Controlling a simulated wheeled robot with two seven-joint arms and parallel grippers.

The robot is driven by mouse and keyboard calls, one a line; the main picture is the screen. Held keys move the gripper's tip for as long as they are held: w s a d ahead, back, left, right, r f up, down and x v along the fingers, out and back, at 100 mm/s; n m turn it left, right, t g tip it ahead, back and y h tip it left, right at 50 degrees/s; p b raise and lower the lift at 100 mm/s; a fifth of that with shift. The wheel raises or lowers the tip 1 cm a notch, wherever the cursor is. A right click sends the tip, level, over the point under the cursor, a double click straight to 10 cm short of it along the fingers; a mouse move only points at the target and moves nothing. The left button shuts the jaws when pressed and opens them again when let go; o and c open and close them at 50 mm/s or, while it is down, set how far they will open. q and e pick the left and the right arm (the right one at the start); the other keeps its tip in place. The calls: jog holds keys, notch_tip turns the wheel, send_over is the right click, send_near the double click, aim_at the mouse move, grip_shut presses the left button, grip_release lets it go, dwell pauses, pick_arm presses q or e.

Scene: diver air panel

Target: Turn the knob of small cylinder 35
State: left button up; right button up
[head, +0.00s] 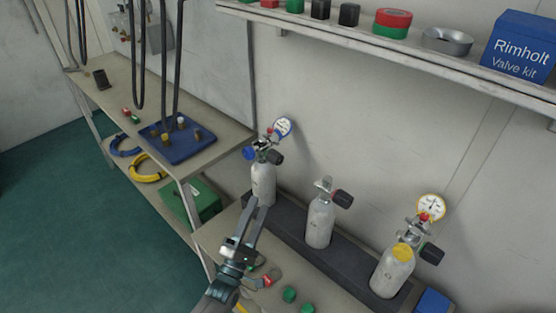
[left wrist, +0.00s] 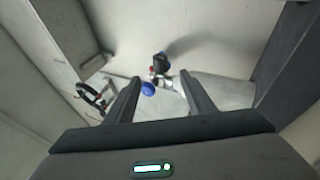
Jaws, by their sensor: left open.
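Three small grey cylinders stand in a dark rack (head: 290,240) along the wall; I cannot read their numbers. The middle cylinder (head: 320,222) has a black knob (head: 343,199). My left gripper (head: 259,203) is open in front of the left cylinder. The left wrist view shows a blue knob (left wrist: 148,89) and black knob (left wrist: 160,62) beyond its empty fingers.
A side bench at left carries a blue tray (head: 178,142), with hanging hoses above. Green caps (head: 289,294) lie on the bench below my left gripper.

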aim_at(278, 160)
pick_arm(q)
jog(key=b+x, duration=0.2)
jog(key=x, duration=1.4)
jog(key=shift+w+d+r, duration=0.15)
jog(key=shift+w, duration=0.15)
jog(key=c, duration=1.1)
pick_arm(e)
jog(key=shift+t, duration=0.5)
jog(key=w, duration=0.2)
jog(key=w+a+f, duration=0.1)
jog(key=w, duration=0.1)
